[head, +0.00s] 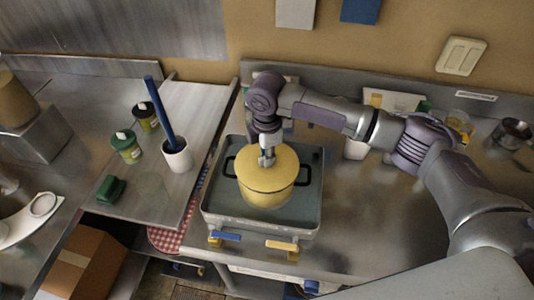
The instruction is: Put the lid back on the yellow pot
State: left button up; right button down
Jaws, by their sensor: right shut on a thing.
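The yellow pot (267,200) stands in a grey rectangular tray (222,222) on the metal counter. Its black handles stick out at its left and right. The round yellow lid (285,169) is at the top of the pot, roughly level, with a dark line along its lower edge. I cannot tell whether it rests fully on the rim. My right gripper (267,160) points straight down at the lid's middle and is shut on the lid, hiding its grip point. My left gripper is out of view.
On the left counter are a white cup (177,157) with a tall blue-handled tool, two green jars (127,147) and a dark green block (111,189). Blue and yellow taps or clips (282,245) are at the tray's front. Counter right of the tray (365,220) is clear.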

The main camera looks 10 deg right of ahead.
dwell(0.4)
jog(key=c, duration=0.7)
grip_release()
notch_tip(320, 180, up, 5)
jog(key=p, duration=0.5)
jog(key=shift+r+p, duration=0.8)
jog(key=shift+r, duration=0.25)
grip_shut()
jog(key=shift+f, duration=0.25)
dwell(0.6)
